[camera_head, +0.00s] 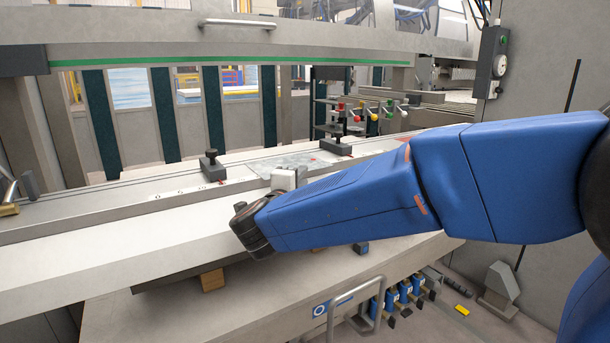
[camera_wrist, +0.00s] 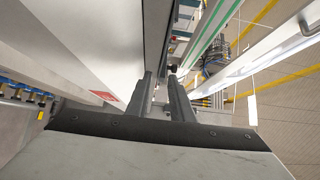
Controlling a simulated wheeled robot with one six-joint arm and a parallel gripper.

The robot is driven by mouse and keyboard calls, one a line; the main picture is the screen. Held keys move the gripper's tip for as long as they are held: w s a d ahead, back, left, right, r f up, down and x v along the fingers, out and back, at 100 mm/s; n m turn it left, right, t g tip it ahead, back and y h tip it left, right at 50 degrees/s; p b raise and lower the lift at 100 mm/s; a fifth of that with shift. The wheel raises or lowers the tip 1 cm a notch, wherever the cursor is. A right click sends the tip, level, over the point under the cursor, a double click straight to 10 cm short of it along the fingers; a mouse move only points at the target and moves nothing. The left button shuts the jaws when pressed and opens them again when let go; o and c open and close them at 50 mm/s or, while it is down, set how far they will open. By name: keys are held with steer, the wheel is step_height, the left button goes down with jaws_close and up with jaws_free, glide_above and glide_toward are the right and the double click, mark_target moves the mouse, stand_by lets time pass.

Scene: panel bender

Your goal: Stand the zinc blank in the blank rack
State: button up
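A thin grey mottled sheet, which looks like the zinc blank (camera_head: 292,162), lies flat on the pale bench ledge in the middle of the head view. My blue arm reaches in from the right, and its wrist end is just in front of the sheet. My gripper's fingers are mostly hidden behind the arm in the head view. In the wrist view my gripper (camera_wrist: 162,78) shows two dark fingers apart with a clear gap and no sheet between them. I cannot make out the blank in the wrist view. I cannot tell which structure is the blank rack.
A black-knobbed clamp (camera_head: 211,166) stands left of the sheet, and another dark block (camera_head: 335,146) stands to its right. Levers with coloured knobs (camera_head: 372,113) are behind. A grey handle (camera_head: 352,304) and blue units (camera_head: 392,298) are at the front. The left ledge is mostly clear.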

steer(key=v, duration=1.3)
steer(key=shift+r, duration=0.1)
steer(key=w+d+r+n+g+y, duration=0.2)
steer(key=w+d+n+y, duration=0.2)
steer(key=d+n+y, duration=0.65)
steer(key=s+d+f+n+g+h, duration=0.3)
steer(key=s+d+f+n+g, duration=0.2)
steer(key=s+d+f, duration=0.5)
steer(key=s+d+f+n+g+h, duration=0.3)
steer(key=s+d+f+n+g, duration=0.2)
steer(key=s+d+f, duration=0.6)
steer(key=s+d, duration=0.5)
steer(key=s, duration=0.1)
steer(key=shift+g, duration=0.4)
steer(key=shift+w+h, duration=0.15)
steer(key=shift+h, duration=0.1)
